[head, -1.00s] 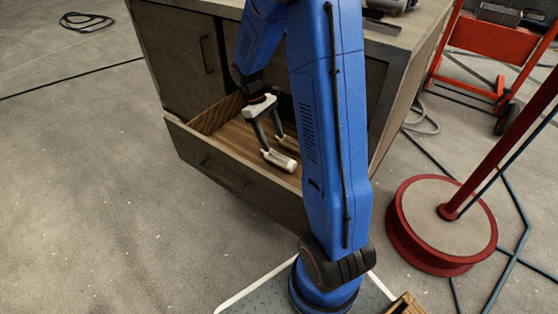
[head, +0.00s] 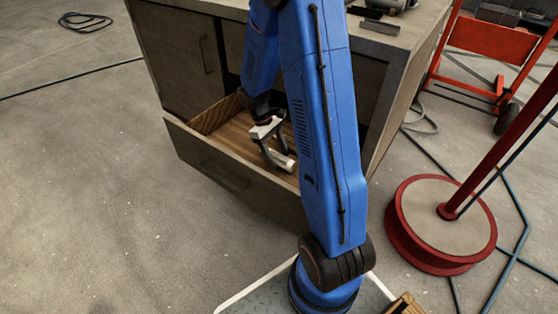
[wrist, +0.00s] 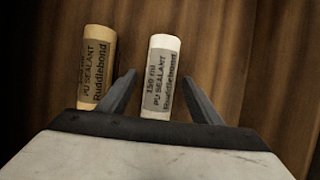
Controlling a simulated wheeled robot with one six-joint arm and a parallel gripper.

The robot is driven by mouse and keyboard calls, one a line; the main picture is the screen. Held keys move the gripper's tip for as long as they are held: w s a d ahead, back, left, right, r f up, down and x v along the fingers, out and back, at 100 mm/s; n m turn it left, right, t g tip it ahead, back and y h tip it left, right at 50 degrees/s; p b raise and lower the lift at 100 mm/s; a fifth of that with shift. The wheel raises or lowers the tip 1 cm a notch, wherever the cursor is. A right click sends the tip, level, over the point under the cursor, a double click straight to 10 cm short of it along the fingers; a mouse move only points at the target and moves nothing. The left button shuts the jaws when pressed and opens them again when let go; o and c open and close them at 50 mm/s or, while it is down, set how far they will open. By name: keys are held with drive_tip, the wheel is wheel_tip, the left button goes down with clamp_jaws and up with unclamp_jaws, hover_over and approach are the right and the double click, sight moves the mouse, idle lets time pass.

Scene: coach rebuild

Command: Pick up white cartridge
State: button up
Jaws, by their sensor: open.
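The white cartridge (wrist: 161,80) lies on the wooden floor of the open drawer, with dark printed lettering on its side. In the head view its white end (head: 284,162) shows by the fingers. My gripper (wrist: 160,77) is open, with one finger on each side of the white cartridge. The left finger lies in the gap between it and a tan cartridge (wrist: 97,66). I cannot tell whether either finger touches the white cartridge. My arm hides part of the drawer in the head view.
The drawer (head: 215,168) stands open from a wooden cabinet (head: 172,55), its front and side walls around my gripper. A red round-based stand (head: 440,225) and a red cart (head: 490,45) are at the right. The floor at left is mostly clear.

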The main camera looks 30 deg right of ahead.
sight(277, 155)
drive_tip(key=c, duration=1.3)
drive_tip(key=shift+r, duration=7.3)
